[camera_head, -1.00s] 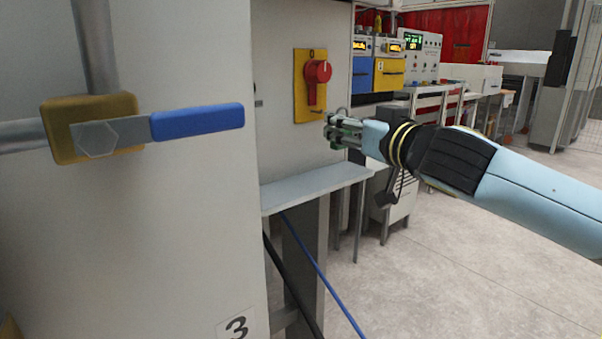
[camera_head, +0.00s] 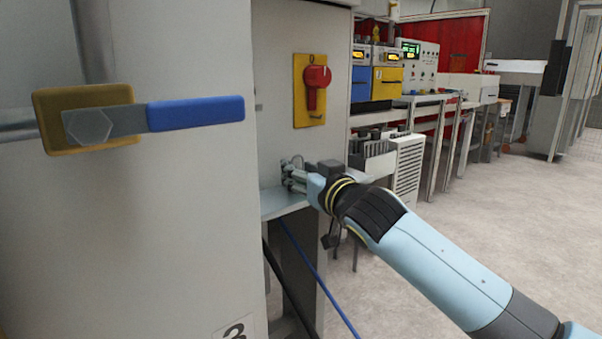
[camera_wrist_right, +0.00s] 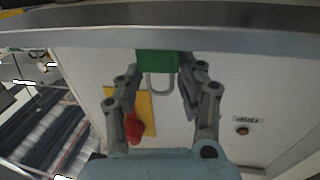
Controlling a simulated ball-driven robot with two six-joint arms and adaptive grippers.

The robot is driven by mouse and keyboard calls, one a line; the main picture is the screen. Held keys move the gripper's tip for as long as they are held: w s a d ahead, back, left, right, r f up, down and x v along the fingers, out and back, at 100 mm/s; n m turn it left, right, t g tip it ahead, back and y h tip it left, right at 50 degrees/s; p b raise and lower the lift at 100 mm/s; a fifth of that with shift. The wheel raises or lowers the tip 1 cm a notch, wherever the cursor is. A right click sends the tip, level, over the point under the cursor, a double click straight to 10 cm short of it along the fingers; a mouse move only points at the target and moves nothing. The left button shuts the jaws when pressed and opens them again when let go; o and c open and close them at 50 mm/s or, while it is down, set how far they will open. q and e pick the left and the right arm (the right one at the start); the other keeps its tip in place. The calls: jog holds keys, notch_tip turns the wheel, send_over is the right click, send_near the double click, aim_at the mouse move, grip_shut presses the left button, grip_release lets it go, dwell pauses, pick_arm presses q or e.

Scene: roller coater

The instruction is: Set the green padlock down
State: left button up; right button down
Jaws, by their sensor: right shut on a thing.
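The green padlock (camera_wrist_right: 157,63) shows in the right wrist view between my right gripper's fingertips, with its grey shackle pointing away from the shelf edge. My right gripper (camera_wrist_right: 160,72) is shut on it. In the head view the right gripper (camera_head: 287,172) is just above the small grey shelf (camera_head: 283,203) on the cabinet side. The shelf (camera_wrist_right: 200,38) spans the top of the wrist view, close to the padlock's body. I cannot tell whether they touch. In the head view the padlock is too small to make out. My left gripper is not in view.
A red rotary switch (camera_head: 316,84) on a yellow plate (camera_head: 300,110) is on the cabinet wall above the shelf. A blue-handled valve (camera_head: 196,113) sticks out at the left. A blue hose (camera_head: 315,270) runs below the shelf. Open floor lies to the right.

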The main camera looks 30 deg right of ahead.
jog(key=c, duration=0.8)
grip_release()
jog(key=shift+f, duration=0.1)
